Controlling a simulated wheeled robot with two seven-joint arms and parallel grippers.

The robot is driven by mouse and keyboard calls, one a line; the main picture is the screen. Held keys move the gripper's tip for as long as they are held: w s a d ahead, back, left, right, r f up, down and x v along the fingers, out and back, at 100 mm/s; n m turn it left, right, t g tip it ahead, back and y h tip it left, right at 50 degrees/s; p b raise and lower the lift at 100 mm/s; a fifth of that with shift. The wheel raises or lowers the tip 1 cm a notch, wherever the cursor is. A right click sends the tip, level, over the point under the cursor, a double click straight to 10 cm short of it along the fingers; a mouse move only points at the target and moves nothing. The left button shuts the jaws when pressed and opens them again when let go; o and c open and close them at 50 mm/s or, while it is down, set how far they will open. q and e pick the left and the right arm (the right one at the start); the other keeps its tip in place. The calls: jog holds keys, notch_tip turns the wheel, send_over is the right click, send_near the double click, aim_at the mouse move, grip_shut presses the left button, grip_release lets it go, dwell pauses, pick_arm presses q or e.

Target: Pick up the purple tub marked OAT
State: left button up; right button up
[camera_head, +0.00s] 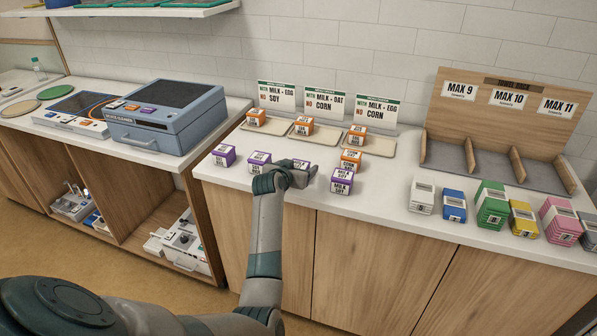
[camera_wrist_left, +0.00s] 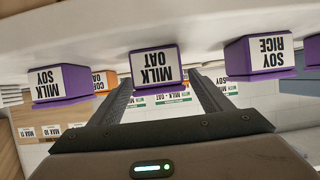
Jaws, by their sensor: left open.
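The purple tub marked MILK OAT (camera_wrist_left: 154,68) is in the middle of the left wrist view, which is upside down. In the head view a purple tub (camera_head: 301,164) stands at my left gripper (camera_head: 297,178), partly hidden by it. My left gripper, also in the left wrist view (camera_wrist_left: 162,84), is open and empty, its two dark fingers pointing towards the tub. Purple tubs marked MILK SOY (camera_wrist_left: 62,82) and SOY RICE (camera_wrist_left: 260,57) flank it. In the head view the MILK SOY tub (camera_head: 342,181) is right of the gripper. My right gripper is not visible.
Other purple tubs (camera_head: 223,155) stand left along the counter. Orange tubs sit behind, some on trays (camera_head: 378,145) under MILK cards. Coloured boxes (camera_head: 492,204) and a wooden rack (camera_head: 505,110) are right. A blue machine (camera_head: 168,118) stands left.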

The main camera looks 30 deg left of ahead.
aim_at(299, 165)
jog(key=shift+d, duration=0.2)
pick_arm(q)
jog(key=shift+c, duration=0.6)
jog(key=c, duration=1.1)
jog(key=shift+c, duration=0.2)
